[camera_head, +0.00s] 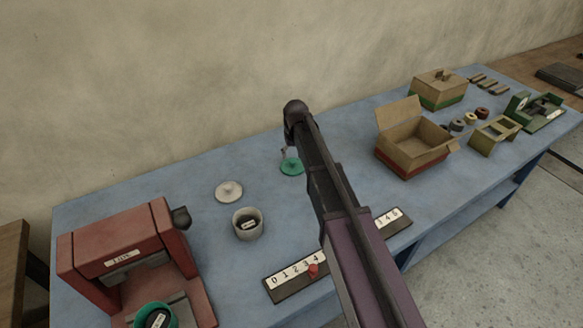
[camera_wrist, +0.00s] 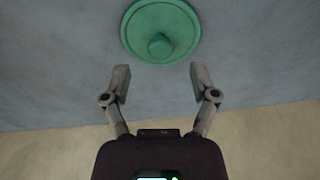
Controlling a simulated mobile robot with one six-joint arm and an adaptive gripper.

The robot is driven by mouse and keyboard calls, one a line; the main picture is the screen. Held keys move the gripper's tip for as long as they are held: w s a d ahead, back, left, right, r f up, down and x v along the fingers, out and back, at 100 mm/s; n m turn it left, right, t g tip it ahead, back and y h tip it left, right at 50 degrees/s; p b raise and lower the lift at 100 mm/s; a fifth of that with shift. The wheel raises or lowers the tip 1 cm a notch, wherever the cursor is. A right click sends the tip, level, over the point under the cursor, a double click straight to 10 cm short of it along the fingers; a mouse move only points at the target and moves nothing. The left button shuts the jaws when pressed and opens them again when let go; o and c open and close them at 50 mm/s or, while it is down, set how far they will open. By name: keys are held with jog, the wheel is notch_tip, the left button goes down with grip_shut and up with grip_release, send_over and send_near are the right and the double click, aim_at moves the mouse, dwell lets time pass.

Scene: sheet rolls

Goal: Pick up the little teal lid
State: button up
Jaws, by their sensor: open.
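The little teal lid (camera_head: 292,167) lies flat on the blue table (camera_head: 190,183), partly behind my arm in the head view. In the wrist view the round teal lid (camera_wrist: 160,30) shows at the top with its knob facing the camera. My gripper (camera_wrist: 160,77) is open and empty, with its two fingertips apart, just short of the lid in the picture. In the head view my gripper (camera_head: 285,153) is at the lid, mostly hidden by the arm.
A cream lid (camera_head: 229,191) and a cream pot (camera_head: 248,224) stand left of the teal lid. A red machine (camera_head: 125,255) with a teal pot (camera_head: 153,316) is front left. A numbered strip (camera_head: 290,283) lies in front. An open cardboard box (camera_head: 413,147) stands right.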

aim_at(292, 161)
jog(key=shift+w+a+f+b, duration=0.1)
jog(key=shift+w+f+b, duration=0.05)
jog(key=shift+f+b, duration=0.95)
jog(key=shift+w+a+f+b, duration=0.1)
jog(key=shift+f+b, duration=0.8)
jog(key=shift+f, duration=0.25)
jog(key=c, duration=1)
